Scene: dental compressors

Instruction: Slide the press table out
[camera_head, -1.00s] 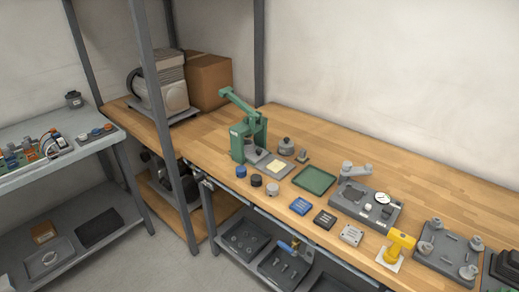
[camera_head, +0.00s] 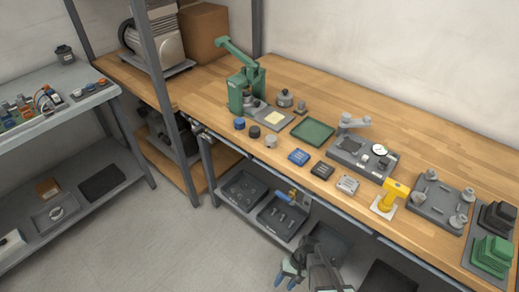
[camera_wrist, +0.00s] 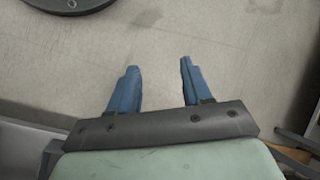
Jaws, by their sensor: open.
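The green arbor press (camera_head: 243,88) stands on the wooden bench in the head view, its lever raised toward the upper left. My gripper (camera_head: 285,280) is low at the bottom of the head view, in front of the bench and well away from the press. In the wrist view my gripper (camera_wrist: 163,85) shows two blue fingers apart with nothing between them, over bare floor.
A green tray (camera_head: 312,131), blue (camera_head: 239,124) and dark (camera_head: 254,132) knobs, and a blue block (camera_head: 299,157) lie near the press. A grey upright post (camera_head: 163,90) stands left of it. Trays (camera_head: 282,218) fill the shelf below. The floor (camera_head: 190,250) is clear.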

